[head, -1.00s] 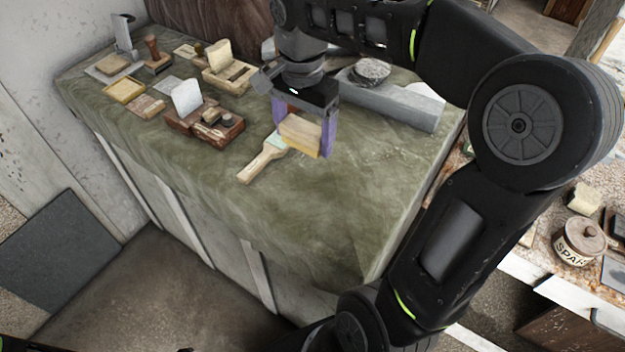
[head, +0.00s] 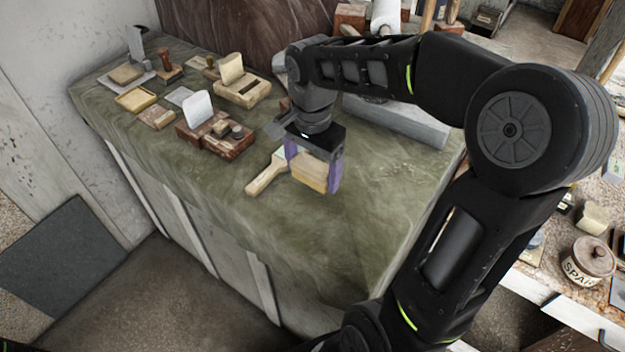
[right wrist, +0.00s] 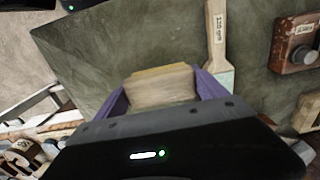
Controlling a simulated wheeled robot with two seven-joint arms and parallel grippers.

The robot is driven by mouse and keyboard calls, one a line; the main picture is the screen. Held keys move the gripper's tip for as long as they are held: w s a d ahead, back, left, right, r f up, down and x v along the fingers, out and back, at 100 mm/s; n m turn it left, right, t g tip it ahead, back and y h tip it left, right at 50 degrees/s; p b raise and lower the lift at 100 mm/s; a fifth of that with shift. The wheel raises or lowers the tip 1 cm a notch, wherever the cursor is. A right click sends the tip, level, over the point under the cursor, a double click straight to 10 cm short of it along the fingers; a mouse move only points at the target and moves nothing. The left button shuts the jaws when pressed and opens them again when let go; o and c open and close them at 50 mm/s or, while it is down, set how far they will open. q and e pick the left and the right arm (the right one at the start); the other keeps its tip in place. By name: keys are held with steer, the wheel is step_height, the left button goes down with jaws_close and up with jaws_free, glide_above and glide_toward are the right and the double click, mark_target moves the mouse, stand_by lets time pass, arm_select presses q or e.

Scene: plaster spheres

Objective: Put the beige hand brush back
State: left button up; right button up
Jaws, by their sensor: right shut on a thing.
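The beige hand brush (head: 309,175) is a block with a pale wooden body and a yellowish edge. My right gripper (head: 314,176) is shut on it, with a purple finger on each side. It also shows between the fingers in the right wrist view (right wrist: 162,87). The brush is low over the front part of the green-covered bench (head: 330,235); I cannot tell whether it touches the cloth. A flat paintbrush (head: 265,176) with a wooden handle lies just left of the gripper, partly hidden behind it. My left gripper is not in view.
A reddish wooden block with a white card (head: 198,108) stands left of the paintbrush. Several small wooden items fill the bench's back left. A long grey slab (head: 400,121) lies behind my gripper. The cloth in front is clear. A lidded pot (head: 588,258) stands on another table at right.

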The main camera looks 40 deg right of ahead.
mark_target(313, 182)
steer(key=shift+f, duration=1.9)
steer(key=shift+f, duration=0.1)
steer(key=o, duration=1.1)
step_height(313, 182, up, 12)
steer(key=shift+r, duration=0.15)
